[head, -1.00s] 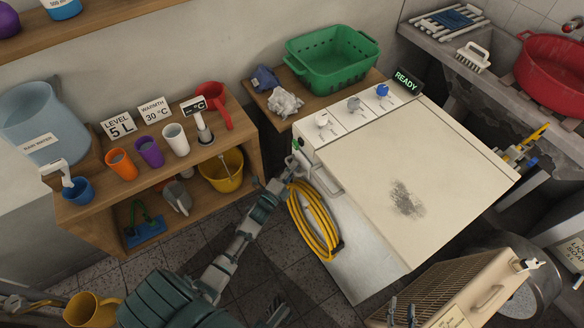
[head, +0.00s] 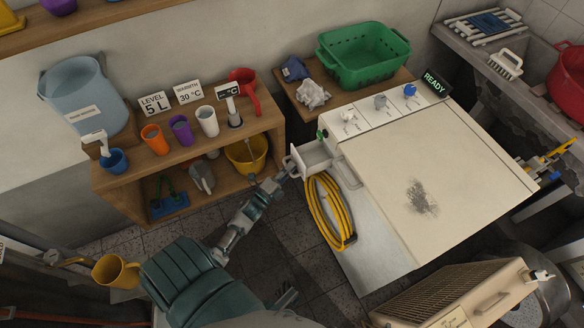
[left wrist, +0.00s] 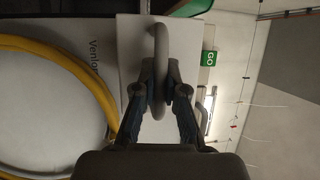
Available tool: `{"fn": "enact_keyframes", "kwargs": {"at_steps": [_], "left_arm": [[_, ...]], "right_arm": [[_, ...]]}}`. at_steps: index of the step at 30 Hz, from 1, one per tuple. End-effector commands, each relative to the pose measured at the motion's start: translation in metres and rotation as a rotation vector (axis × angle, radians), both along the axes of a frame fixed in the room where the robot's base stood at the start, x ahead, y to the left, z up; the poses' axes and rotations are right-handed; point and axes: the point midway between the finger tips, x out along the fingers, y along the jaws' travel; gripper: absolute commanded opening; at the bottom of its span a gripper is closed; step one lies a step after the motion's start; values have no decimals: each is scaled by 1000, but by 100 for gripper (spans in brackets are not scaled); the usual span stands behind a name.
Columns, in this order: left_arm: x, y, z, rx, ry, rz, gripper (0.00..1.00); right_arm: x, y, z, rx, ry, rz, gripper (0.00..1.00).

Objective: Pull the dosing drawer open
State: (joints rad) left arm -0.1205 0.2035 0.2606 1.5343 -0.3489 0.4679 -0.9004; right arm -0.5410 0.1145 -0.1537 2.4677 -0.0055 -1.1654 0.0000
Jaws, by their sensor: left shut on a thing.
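The dosing drawer (head: 312,156) is a small white box standing out from the left side of the white washing machine (head: 430,185). Its open top shows in the head view. My left gripper (head: 287,168) is at the drawer's front end. In the left wrist view, my left gripper (left wrist: 160,80) is shut on the grey drawer handle (left wrist: 161,42), a rounded bar with one finger on each side. The pale drawer front (left wrist: 132,50) lies behind it. My right gripper is not in view.
A coiled yellow hose (head: 331,212) hangs on the machine just below the drawer. A wooden shelf (head: 190,150) with cups and a yellow bucket (head: 245,157) stands left of the drawer. Tiled floor is free between my left arm and the machine.

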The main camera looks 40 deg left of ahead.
Motion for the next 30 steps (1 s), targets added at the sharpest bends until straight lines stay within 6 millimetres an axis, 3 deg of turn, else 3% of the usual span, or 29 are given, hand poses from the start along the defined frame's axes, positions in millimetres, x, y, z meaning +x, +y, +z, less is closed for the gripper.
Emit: {"fn": "enact_keyframes", "kwargs": {"at_steps": [1,3,4,14,17,30], "left_arm": [[0,5,-2,0,8,11,18],[0,4,-2,1,7,9,35],[0,4,-2,1,5,8,37],[-4,0,-1,1,3,4,37],[-15,0,-3,2,4,4,37],[-103,3,-21,-2,6,6,37]], "right_arm": [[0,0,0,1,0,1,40],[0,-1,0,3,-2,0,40],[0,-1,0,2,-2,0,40],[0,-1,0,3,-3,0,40],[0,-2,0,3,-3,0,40],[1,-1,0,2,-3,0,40]]}}
